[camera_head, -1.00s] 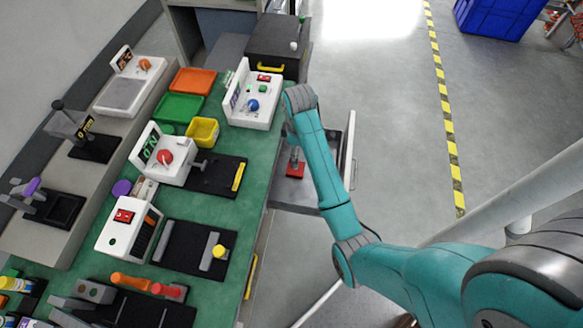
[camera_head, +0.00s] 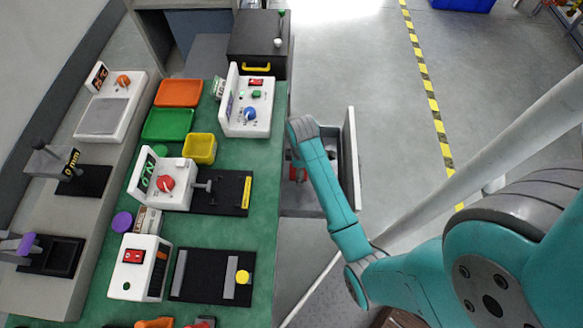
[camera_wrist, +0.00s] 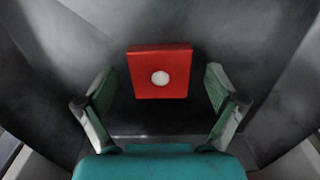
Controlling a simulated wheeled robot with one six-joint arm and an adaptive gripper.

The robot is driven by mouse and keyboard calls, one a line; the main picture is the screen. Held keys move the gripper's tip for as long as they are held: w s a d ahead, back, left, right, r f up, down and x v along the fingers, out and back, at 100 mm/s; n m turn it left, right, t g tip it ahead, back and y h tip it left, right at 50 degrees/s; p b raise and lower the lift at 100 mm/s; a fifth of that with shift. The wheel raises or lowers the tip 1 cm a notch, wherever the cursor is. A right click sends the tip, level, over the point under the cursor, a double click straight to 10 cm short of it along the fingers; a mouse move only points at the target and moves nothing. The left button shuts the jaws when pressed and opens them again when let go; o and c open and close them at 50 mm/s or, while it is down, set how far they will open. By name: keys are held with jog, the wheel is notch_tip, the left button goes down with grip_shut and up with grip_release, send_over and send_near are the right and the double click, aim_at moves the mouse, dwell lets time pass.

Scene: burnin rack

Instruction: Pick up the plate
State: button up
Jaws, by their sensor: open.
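A red square plate (camera_wrist: 160,62) with a white round spot in its middle lies flat on a dark grey floor in the wrist view. In the head view a bit of the red plate (camera_head: 297,174) shows inside the open drawer (camera_head: 350,160), partly hidden by my arm. My gripper (camera_wrist: 159,84) is open, one finger to the left and one to the right of the plate's near part. Nothing is between the fingers that I can see held. Whether the fingers touch the plate or hover above it cannot be told.
Grey drawer walls rise around my gripper in the wrist view. The green bench (camera_head: 225,225) with several test devices and trays, such as the orange tray (camera_head: 179,92), stands left of the drawer. A black box (camera_head: 258,46) sits at the back. Floor to the right is clear.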

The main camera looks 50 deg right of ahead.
jog(key=shift+f, duration=0.1)
jog(key=shift+c, duration=0.3)
jog(key=c, duration=1.3)
